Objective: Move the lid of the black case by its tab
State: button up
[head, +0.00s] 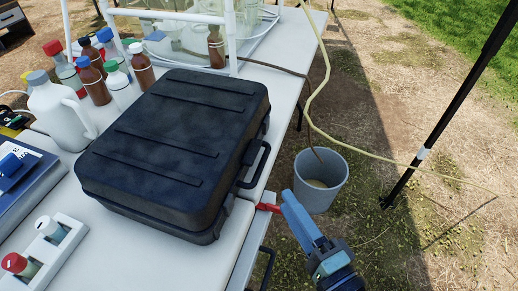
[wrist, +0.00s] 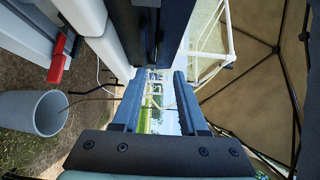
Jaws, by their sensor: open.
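The black case (head: 175,145) lies on the white table with its ribbed lid (head: 190,115) down. A dark handle (head: 256,165) is on its right side; I cannot make out a separate lid tab. My gripper (head: 291,204) is beyond the table's right edge, right of the case's near corner and apart from it. In the wrist view my gripper (wrist: 160,74) has its two fingers spread with an empty gap. A dark surface, likely the case's side (wrist: 145,20), is ahead of the fingertips.
A red piece (head: 268,207) sticks out at the table edge, close to my gripper; it also shows in the wrist view (wrist: 57,60). A grey bucket (head: 320,180) stands on the ground. Bottles (head: 92,80) and a white jug (head: 58,110) crowd the case's far left.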

aim_at(256, 157)
jog(key=x, duration=1.2)
jog(key=shift+w+a, duration=0.2)
grip_shut()
dwell(1.0)
